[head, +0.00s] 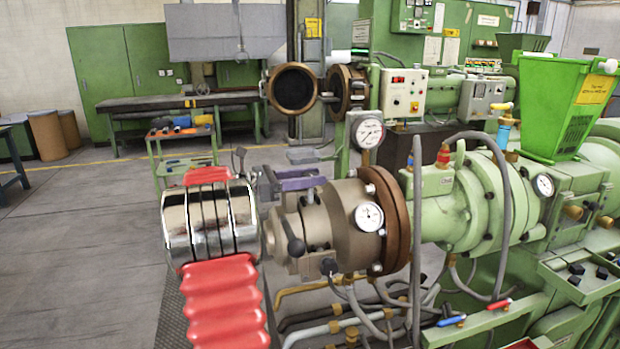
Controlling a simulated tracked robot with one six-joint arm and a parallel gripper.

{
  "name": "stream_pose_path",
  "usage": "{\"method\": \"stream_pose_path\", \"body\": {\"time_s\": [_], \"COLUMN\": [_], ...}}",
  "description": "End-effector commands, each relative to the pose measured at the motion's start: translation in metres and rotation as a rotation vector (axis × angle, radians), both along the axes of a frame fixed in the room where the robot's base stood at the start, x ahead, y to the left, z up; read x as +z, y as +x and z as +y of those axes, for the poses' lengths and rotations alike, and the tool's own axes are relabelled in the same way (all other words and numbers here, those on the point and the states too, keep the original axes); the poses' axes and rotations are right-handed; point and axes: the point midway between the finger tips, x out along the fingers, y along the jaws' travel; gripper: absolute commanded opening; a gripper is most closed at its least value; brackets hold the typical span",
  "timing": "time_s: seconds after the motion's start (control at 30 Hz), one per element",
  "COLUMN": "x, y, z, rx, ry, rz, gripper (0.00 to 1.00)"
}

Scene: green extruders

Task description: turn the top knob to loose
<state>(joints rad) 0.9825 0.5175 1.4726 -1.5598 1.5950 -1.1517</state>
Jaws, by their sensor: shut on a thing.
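The brown-grey extruder head (328,232) stands at the centre with dark knobs around it. My gripper (315,179), with purple fingers, is at the upper left of this head. It is shut at the top knob (309,197), whose upper part is hidden between or behind the fingers. The knob's exact angle cannot be told. Another dark knob (296,246) sits lower on the front face, and a further one (328,266) is at the bottom. My red and chrome arm parts stand left of the head.
Two round gauges, one upright (368,133) and one on the head (369,216), are close right of my gripper. Grey hoses (417,230) hang beside the head. A green cart (184,150) and a bench (180,102) stand behind.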

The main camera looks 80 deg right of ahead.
Motion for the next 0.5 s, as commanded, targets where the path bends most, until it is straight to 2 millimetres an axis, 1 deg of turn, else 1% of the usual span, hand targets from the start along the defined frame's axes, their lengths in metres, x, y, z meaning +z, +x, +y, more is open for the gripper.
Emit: {"method": "stream_pose_path", "body": {"time_s": [0.27, 0.5], "x": [0.0011, 0.0009], "y": [-0.0001, -0.0003], "z": [0.0005, 0.0009], "rx": [0.104, 0.257], "ry": [-0.001, 0.000], "rz": [0.001, 0.000], "gripper": [0.13, 0.13]}}
